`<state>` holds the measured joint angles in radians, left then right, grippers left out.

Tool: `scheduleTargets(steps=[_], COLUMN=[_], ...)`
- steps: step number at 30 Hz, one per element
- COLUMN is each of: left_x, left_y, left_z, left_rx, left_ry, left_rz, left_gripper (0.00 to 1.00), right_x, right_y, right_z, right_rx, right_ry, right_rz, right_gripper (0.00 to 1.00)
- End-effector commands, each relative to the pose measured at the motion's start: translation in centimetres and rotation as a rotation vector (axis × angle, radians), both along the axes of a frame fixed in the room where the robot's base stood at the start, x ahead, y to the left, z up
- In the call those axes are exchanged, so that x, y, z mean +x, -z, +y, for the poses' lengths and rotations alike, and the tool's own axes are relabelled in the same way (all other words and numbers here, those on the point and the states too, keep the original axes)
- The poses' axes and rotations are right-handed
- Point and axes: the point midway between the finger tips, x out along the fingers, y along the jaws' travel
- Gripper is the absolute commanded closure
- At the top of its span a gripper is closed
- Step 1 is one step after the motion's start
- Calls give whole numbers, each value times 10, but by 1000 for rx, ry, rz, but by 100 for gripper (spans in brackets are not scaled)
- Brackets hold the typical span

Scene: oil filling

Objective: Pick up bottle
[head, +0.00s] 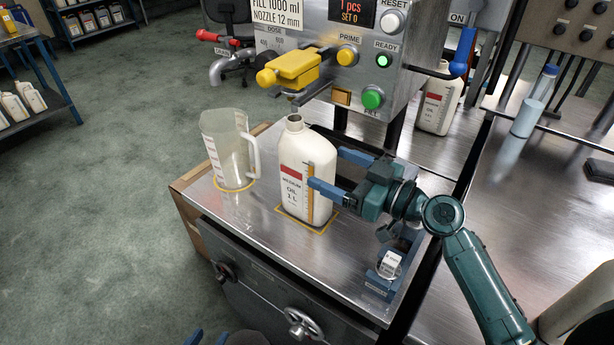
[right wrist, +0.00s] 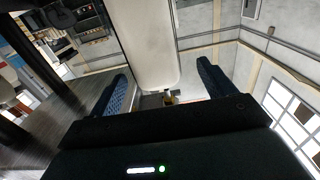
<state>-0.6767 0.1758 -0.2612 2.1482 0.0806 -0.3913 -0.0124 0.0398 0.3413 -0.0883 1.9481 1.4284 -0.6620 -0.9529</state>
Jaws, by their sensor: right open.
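A white oil bottle (head: 293,160) with a red label band and an open neck stands upright inside a yellow outline on the metal worktop (head: 215,212), below the filling nozzle. My right gripper (head: 325,168) is open at the bottle's right side. Its near blue finger overlaps the front of the bottle, and its far finger lies behind the right edge. In the right wrist view the bottle (right wrist: 151,45) stands between the two fingers (right wrist: 162,82), with gaps on both sides. Blue tips of my left gripper (head: 195,338) barely show at the bottom edge; their opening is unclear.
A clear measuring jug (head: 225,150) stands left of the bottle. The filling machine (head: 320,50) with its yellow nozzle body (head: 290,68) overhangs behind. A small blue holder with a white-labelled item (head: 388,266) sits at the front right. Another bottle (head: 437,105) stands behind right.

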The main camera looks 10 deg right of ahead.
Motion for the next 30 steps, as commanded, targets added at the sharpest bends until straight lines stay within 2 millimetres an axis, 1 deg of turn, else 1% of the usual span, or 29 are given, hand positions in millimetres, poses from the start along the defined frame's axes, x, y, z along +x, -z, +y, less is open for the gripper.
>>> scheduleTargets(steps=[4, 9, 12, 16, 21, 23, 30], left_x=[0, -1, -1, -1, -2, -2, -2], left_y=[-4, -13, -15, -13, -11, -11, -11], left_z=[0, 1, 1, 1, 2, 2, 2], left_rx=[8, 27, 34, 40, 45, 45, 48], left_ry=[2, 7, 9, 11, 15, 16, 19], left_rz=[0, 0, 0, 1, 3, 3, 3], left_gripper=[64, 64, 64, 64, 64, 64, 64], right_x=[9, 30, 38, 43, 43, 43, 42], right_y=[-1, -1, 1, 3, 3, 3, 4], right_z=[7, 22, 31, 35, 35, 35, 35], right_rx=[3, 4, 3, 1, 0, 0, -1], right_ry=[1, 0, 0, 0, 0, 0, 1], right_rz=[1, 2, 0, 1, 0, 0, 1], right_gripper=[18, 18, 18, 18, 18, 21, 41])
